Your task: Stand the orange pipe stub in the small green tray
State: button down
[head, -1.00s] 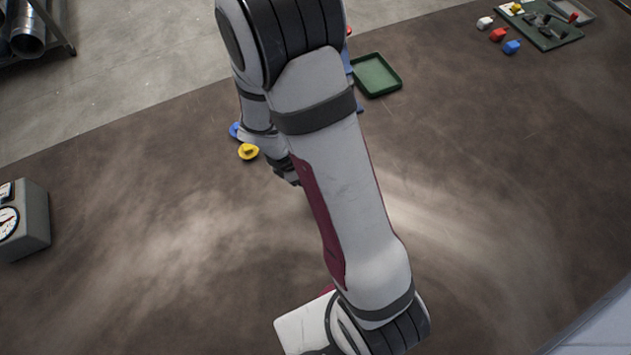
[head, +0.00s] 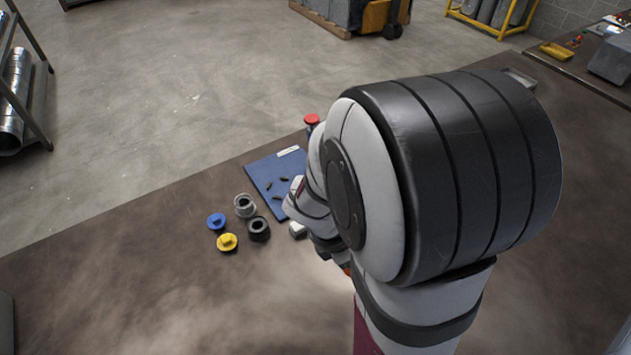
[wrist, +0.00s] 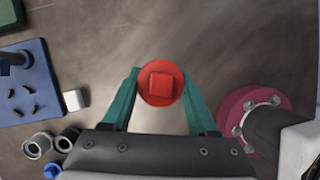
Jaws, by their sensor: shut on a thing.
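My gripper (wrist: 161,92) is shut on an orange-red round piece (wrist: 161,100) with a square knob on its top face. The teal fingers press it from both sides, above the brown table. Its lower part is hidden, so I cannot tell whether a pipe stub is under the knobbed top. A sliver of orange-red (head: 346,270) shows below my wrist in the head view. Part of a green tray (wrist: 8,14) shows at the top left corner of the wrist view, apart from the gripper. My arm covers the tray's place in the head view.
A blue board (head: 262,172) with small black pieces lies beyond the gripper, a red-topped post (head: 312,120) near it. A grey ring (head: 244,205), black ring (head: 259,229), blue cap (head: 217,221) and yellow cap (head: 227,243) stand left. The near-left table is clear.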

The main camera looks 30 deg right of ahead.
jog(key=shift+w+d+m+g, duration=0.3)
jog(key=shift+w+m, duration=0.25)
jog(key=shift+m, duration=0.25)
jog(key=w+d+n+t+y, duration=0.2)
jog(key=w+d+n+t, duration=0.1)
jog(key=w+d+n, duration=0.9)
jog(key=w+d+n+t+y, duration=0.1)
jog(key=w+d+n+t, duration=0.2)
jog(key=w+d+n, duration=0.9)
jog(key=w+f+m, duration=0.1)
jog(key=w+f, duration=0.1)
jog(key=w+a+f+m, duration=0.1)
jog(key=w+f, duration=0.1)
jog(key=w, duration=0.1)
jog(key=w+a+f+m, duration=0.1)
jog(key=w+f+m, duration=0.1)
jog(key=w, duration=0.1)
jog(key=shift+f, duration=0.15)
notch_tip(320, 180, down, 4)
jog(key=shift+w+a+f, duration=0.1)
